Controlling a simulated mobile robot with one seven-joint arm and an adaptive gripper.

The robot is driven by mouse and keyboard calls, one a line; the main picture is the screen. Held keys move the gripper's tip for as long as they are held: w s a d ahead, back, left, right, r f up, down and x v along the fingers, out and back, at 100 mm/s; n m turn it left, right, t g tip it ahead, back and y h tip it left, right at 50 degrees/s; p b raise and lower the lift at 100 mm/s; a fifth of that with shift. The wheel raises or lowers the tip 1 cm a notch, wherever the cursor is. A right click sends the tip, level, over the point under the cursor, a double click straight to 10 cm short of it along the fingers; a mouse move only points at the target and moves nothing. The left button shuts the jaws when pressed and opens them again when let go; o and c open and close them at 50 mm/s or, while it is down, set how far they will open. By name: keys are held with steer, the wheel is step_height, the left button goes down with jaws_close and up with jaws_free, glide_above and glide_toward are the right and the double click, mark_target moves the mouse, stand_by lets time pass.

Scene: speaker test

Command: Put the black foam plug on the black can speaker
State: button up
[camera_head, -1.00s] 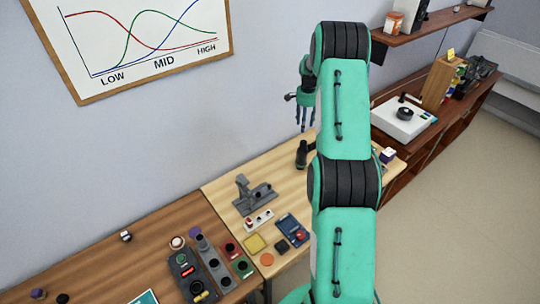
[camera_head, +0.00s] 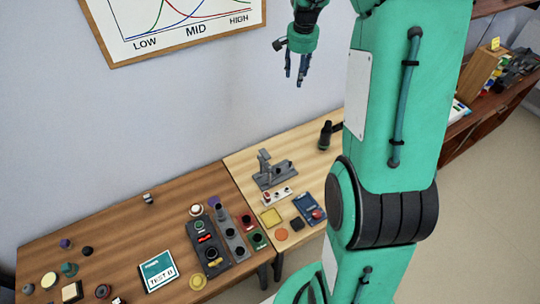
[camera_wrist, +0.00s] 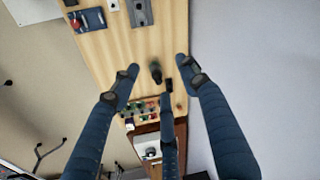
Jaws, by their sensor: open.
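My gripper (camera_head: 296,72) is open and empty, its fingers pointing down, high above the light wood table near the wall. In the wrist view, the spread fingers of my gripper (camera_wrist: 160,78) frame a dark upright object far below. That dark object (camera_head: 326,136) stands on the light table in the head view. A small black round piece (camera_head: 87,251) lies on the brown table at left and may be the foam plug. I cannot tell for certain which piece is the plug or the can speaker.
The brown table (camera_head: 120,225) holds several small parts, panels with knobs and a teal booklet (camera_head: 158,270). A wall chart hangs above.

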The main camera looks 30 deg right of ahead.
steer(key=s+a+r+n+t, duration=0.1)
steer(key=s+a+r+n, duration=0.2)
steer(key=s+a+r, duration=0.6)
steer(key=s+a+r+n+t, duration=0.1)
steer(key=s+a+r+n, duration=0.2)
steer(key=s+a, duration=0.65)
steer(key=s+a+f+n+t, duration=0.1)
steer(key=s+a+n, duration=0.4)
steer(key=s+a, duration=0.8)
steer(key=s+f, duration=0.1)
steer(key=s, duration=0.3)
steer(key=shift+a+f+t+y, duration=0.2)
steer(key=shift+a+t+y, duration=0.2)
step_height(320, 180, down, 14)
steer(key=b, duration=1.3)
steer(key=shift+r, duration=0.25)
